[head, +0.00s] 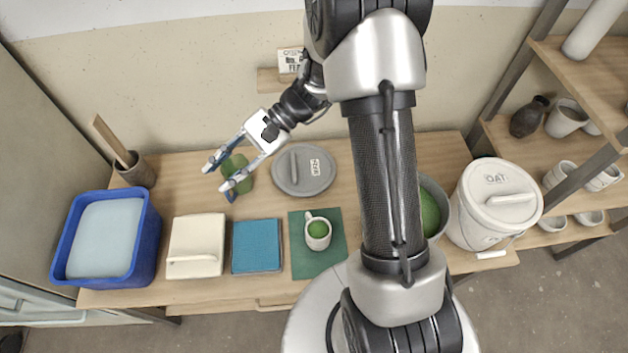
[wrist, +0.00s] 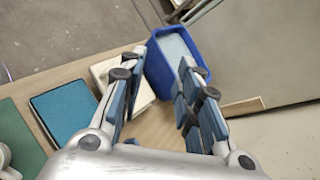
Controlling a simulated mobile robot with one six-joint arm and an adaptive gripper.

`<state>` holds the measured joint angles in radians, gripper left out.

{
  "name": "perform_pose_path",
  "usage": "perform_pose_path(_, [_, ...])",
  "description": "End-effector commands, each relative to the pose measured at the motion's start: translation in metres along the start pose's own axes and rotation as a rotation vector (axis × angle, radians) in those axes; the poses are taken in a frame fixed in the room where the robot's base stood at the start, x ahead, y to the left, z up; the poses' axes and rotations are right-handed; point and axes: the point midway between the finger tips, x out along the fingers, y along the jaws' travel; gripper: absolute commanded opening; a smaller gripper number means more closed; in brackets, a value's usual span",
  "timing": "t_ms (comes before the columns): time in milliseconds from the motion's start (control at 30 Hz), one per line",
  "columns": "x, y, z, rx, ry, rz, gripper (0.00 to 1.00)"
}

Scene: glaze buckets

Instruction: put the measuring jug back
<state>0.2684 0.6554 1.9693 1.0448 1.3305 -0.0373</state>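The measuring jug (head: 318,232) is a small white jug with green liquid inside and a handle at its upper left. It stands upright on a dark green mat (head: 303,266) at the front of the bench. Part of it shows at the left edge of the wrist view (wrist: 5,157), beside the mat (wrist: 16,138). My gripper (head: 218,176) is above the left back of the bench, up and left of the jug and apart from it. Its fingers are spread with nothing between them, as the wrist view (wrist: 160,85) also shows.
A green item (head: 237,168) lies behind my fingers. A blue tub (head: 148,245), cream block (head: 197,236) and blue tile (head: 257,258) line the front left. A grey lid (head: 322,170) lies behind the mat. My arm partly hides a bucket of green glaze (head: 431,211); a white lidded bucket (head: 470,226) stands right.

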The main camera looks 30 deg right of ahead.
Motion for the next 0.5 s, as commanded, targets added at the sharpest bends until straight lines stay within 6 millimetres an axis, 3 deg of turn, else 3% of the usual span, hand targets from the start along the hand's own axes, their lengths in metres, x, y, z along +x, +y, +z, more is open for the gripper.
perform_pose_path(33, [-0.006,0.003,0.023,-0.069,0.043,0.059,0.31])
perform_pose_path(200, [-0.027,0.030,0.080,-0.281,0.197,0.261,0.31])
perform_pose_path(500, [-0.076,0.087,0.144,-0.665,0.531,0.562,0.31])
